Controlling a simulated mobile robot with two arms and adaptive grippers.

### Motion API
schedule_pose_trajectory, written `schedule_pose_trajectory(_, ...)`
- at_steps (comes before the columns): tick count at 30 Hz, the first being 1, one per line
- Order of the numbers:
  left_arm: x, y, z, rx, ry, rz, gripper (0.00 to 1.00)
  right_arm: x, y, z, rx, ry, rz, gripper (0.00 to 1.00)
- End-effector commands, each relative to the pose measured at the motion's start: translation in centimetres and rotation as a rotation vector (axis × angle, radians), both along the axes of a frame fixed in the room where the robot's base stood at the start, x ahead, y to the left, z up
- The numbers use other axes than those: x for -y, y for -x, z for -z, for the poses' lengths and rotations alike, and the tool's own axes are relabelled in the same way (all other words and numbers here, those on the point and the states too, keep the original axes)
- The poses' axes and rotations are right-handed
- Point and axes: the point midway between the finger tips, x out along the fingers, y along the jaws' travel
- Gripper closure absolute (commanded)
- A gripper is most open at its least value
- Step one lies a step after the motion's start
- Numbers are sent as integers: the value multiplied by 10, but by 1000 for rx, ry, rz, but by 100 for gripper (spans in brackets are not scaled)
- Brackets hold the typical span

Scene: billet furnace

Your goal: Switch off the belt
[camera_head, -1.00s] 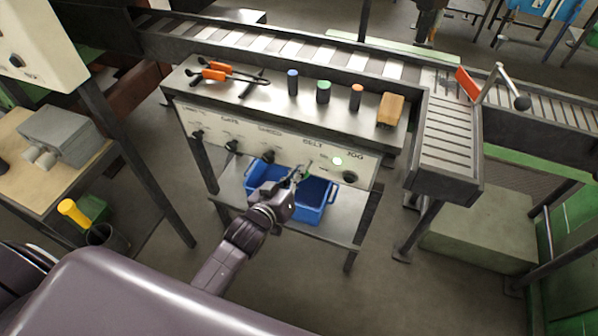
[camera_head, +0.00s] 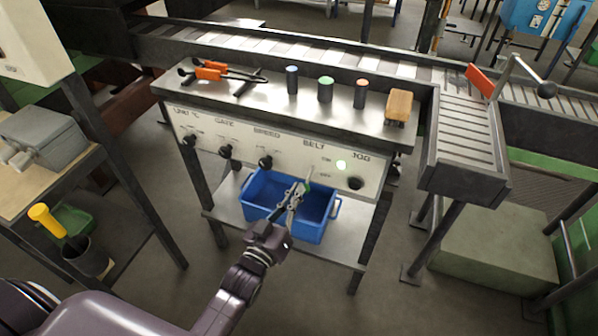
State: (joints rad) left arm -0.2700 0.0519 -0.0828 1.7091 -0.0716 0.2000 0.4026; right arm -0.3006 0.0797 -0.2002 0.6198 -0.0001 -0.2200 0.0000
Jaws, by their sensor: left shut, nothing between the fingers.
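The white control panel (camera_head: 232,150) runs along the front of the steel bench. Its BELT label (camera_head: 314,145) stands left of the JOG label, with small ON and OFF marks below it. A slim pale belt switch (camera_head: 310,173) shows beneath the label; its exact position is too small to tell. My right gripper is not in view.
A blue bin (camera_head: 257,190) sits on the shelf below the panel, behind my gripper. Black knobs (camera_head: 265,162) line the panel. A roller conveyor (camera_head: 463,140) stands at right.

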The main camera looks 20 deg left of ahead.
Motion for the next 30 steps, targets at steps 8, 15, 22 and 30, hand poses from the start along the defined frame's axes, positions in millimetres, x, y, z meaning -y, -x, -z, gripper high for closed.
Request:
schedule_pose_trajectory(8, 0, -1, 9, -3, 0, 1, 100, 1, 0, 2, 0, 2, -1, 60)
schedule_pose_trajectory(15, 0, -1, 11, -6, -1, 1, 100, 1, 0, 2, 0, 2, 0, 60)
schedule_pose_trajectory(22, 0, 0, 12, -8, -1, 0, 100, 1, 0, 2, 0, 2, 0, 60)
schedule_pose_trajectory(30, -1, -3, -1, -7, -1, 1, 100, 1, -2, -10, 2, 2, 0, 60)
